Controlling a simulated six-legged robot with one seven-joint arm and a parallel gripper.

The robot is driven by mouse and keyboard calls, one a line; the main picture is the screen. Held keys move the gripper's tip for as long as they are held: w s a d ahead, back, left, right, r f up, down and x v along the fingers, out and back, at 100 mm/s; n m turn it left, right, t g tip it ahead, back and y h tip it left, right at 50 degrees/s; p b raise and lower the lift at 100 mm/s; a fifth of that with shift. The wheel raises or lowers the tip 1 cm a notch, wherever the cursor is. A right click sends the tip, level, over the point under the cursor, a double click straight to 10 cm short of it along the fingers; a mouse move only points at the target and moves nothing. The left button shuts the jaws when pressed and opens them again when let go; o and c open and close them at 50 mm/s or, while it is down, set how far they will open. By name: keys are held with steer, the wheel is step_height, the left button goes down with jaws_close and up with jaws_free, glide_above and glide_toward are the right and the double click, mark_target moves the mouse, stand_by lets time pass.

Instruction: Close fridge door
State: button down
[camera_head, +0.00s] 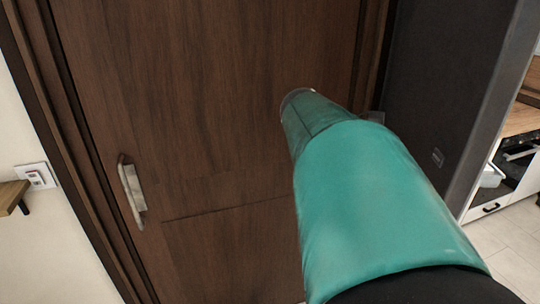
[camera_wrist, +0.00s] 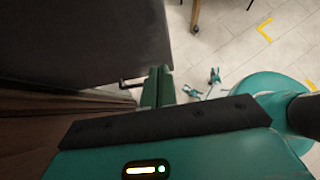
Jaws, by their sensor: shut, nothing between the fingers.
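A dark grey upright panel (camera_head: 440,90), apparently the fridge door, stands at the right in the head view. It has a lighter edge and a small mark low on its face. In the wrist view a large dark grey panel (camera_wrist: 80,40) fills the upper left. My gripper (camera_wrist: 158,86) points away in the wrist view, its green fingers together and empty. Its tips are beside the panel's lower right edge, by a small dark bar; I cannot tell if they touch. In the head view my teal arm hides most of the gripper. The fridge's inside does not show.
A brown wooden door (camera_head: 220,100) with a metal handle (camera_head: 132,190) stands at the left, close ahead. A wall socket (camera_head: 37,176) and small wooden shelf (camera_head: 12,196) are at far left. White kitchen units (camera_head: 490,205) stand at far right, with tiled floor (camera_wrist: 250,50) open.

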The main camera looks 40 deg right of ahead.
steer(key=s+d+r+x, duration=0.1)
steer(key=r+x, duration=0.1)
steer(key=x, duration=1)
steer(key=shift+s+d, duration=0.2)
steer(key=shift+f, duration=0.1)
